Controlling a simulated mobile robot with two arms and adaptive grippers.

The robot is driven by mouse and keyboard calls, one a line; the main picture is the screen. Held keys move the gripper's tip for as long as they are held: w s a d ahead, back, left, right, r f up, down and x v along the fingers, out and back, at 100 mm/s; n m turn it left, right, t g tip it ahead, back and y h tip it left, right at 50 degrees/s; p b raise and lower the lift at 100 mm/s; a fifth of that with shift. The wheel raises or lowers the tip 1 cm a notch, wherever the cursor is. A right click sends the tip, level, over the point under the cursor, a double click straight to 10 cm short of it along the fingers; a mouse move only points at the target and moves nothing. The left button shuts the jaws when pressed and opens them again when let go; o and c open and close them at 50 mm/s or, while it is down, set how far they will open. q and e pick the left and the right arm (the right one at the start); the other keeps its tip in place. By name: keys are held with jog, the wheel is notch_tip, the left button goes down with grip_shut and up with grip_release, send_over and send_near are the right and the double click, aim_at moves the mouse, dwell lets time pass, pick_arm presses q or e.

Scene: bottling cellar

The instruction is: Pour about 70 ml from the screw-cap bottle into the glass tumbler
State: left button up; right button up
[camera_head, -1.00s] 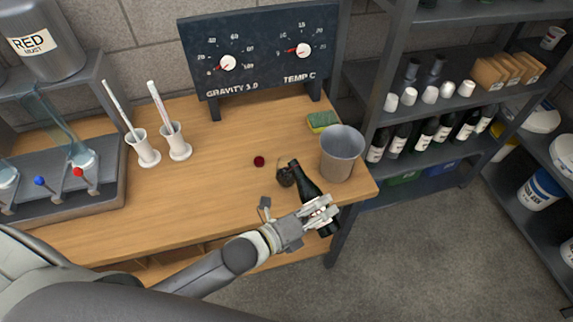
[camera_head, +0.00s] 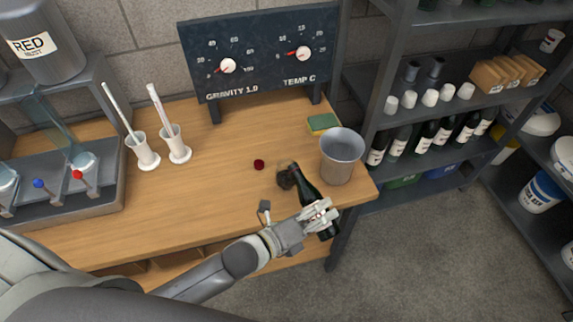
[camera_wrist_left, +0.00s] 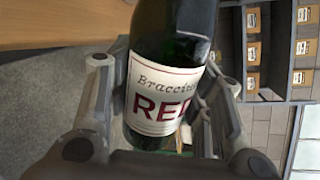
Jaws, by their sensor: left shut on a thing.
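My left gripper (camera_head: 320,215) is shut on the dark green screw-cap bottle (camera_head: 306,185), around its lower body. The bottle is tilted, with its neck pointing up and left in the head view. Its label, reading "RED", fills the left wrist view (camera_wrist_left: 165,95) between the fingers. A small dark glass tumbler (camera_head: 284,179) stands on the wooden table beside the neck, partly covered by it. I cannot tell its liquid level or whether liquid is flowing. A dark red cap (camera_head: 259,165) lies left of the tumbler. My right gripper is not in view.
A grey metal bucket (camera_head: 340,160) stands close right of the bottle, near the table's right edge. A green and yellow sponge (camera_head: 322,123) lies behind it. Two white holders (camera_head: 178,150) with rods stand at left. The table (camera_head: 215,190) between is clear.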

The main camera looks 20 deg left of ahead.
aim_at(306, 198)
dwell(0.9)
pick_arm(q)
jog(key=shift+w+f, duration=0.1)
jog(key=shift+f, duration=0.1)
jog(key=m, duration=0.1)
jog(key=w+a+m+t, duration=0.1)
jog(key=shift+w+a+r+m+b, duration=0.15)
jog(key=shift+a+m+b, duration=0.15)
jog(key=shift+b, duration=0.1)
jog(key=shift+w+a+m+t+y+b, duration=0.3)
jog(key=shift+w+a+m+b, duration=0.2)
jog(key=shift+m, duration=0.4)
jog(key=shift+a+r+m+t+b, duration=0.1)
jog(key=shift+m+t+b, duration=0.3)
jog(key=shift+m+b, duration=0.6)
jog(key=m+b, duration=0.2)
jog(key=b, duration=0.1)
jog(key=m+t+b, duration=0.1)
jog(key=m, duration=0.1)
jog(key=shift+w+a, duration=0.4)
jog(key=shift+w+a+m+b, duration=0.1)
jog(key=shift+m+b, duration=0.3)
jog(key=shift+b, duration=0.15)
